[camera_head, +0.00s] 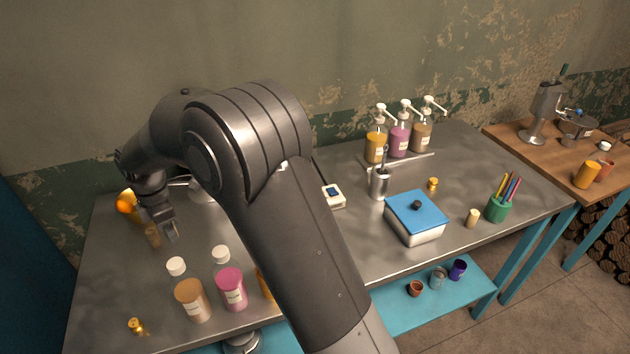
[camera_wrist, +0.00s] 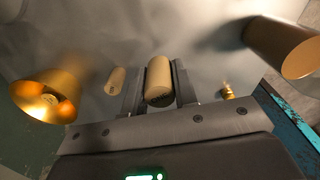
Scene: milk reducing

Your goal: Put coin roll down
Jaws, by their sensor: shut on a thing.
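My gripper (camera_wrist: 158,88) is shut on a tan cylindrical coin roll (camera_wrist: 159,76), which sits between the two fingers in the wrist view. A second, similar tan roll (camera_wrist: 115,80) is just left of the fingers there. In the head view my gripper (camera_head: 168,232) is low over the left part of the metal table (camera_head: 110,270). Whether the held roll touches the table is unclear.
A glowing brass lamp (camera_wrist: 45,98) is left in the wrist view. A brown cylindrical thing (camera_wrist: 285,45) and a small brass piece (camera_wrist: 228,91) are right. White-capped bottles (camera_head: 192,300) stand at the table's front. My arm hides the table's middle. A blue-lidded box (camera_head: 415,215) is farther right.

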